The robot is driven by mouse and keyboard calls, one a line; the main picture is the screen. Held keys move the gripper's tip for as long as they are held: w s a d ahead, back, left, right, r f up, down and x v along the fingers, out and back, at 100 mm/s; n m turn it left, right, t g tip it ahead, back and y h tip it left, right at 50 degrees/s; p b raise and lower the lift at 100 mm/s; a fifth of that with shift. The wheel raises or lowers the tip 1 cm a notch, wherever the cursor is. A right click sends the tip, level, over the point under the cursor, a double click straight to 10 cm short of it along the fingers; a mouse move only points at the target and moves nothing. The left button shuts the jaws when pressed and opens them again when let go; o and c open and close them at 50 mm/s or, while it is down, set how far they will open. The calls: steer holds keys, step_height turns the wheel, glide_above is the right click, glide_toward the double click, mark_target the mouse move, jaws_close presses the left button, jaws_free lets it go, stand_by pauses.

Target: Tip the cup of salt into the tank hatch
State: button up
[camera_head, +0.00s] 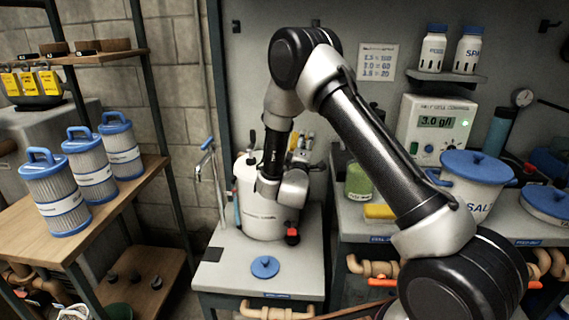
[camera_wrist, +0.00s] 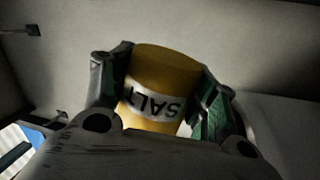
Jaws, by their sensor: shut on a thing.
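In the wrist view my gripper (camera_wrist: 162,92) is shut on a yellow cup (camera_wrist: 155,98), one finger on each side. Its white SALT label reads upside down in this view, and whether salt is inside cannot be seen. In the head view my wrist is low in front of the white tank (camera_head: 248,222); my fingers and the cup are not clearly visible there. The tank stands on the grey bench. Its hatch is hidden or too small to make out. A round blue lid (camera_head: 265,267) lies on the bench in front of the tank.
A white SALT tub (camera_head: 470,190) with a blue lid, a green container (camera_head: 358,182) and a yellow block (camera_head: 379,211) stand on the right bench. A meter (camera_head: 437,124) reads 3.0 g/l. Several filter cartridges (camera_head: 90,170) stand on the left shelf. Bare bench surrounds the blue lid.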

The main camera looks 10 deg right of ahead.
steer(key=shift+w+a+r+n, duration=0.15)
steer(key=shift+a+n, duration=0.1)
steer(key=shift+n, duration=0.15)
steer(key=shift+w+a+r+n+t+y+p, duration=0.15)
steer(key=shift+a+r+n+t+y, duration=0.15)
steer(key=shift+n, duration=0.75)
steer(key=shift+s+a+r+n+t+y+p, duration=0.15)
steer(key=shift+r+n, duration=0.25)
steer(key=shift+n, duration=0.65)
stand_by(1.3)
steer(key=shift+w+a+f+n+y+p, duration=0.1)
steer(key=shift+a+f+n+y+p, duration=0.15)
steer(key=shift+n, duration=0.3)
steer(key=shift+w+a+f+n+y+p, duration=0.1)
steer(key=shift+f+n+y+p, duration=0.15)
steer(key=shift+n, duration=0.3)
stand_by(1.5)
steer(key=shift+a+r+n+t, duration=0.15)
steer(key=shift+n+t, duration=0.1)
steer(key=shift+n, duration=0.25)
stand_by(0.8)
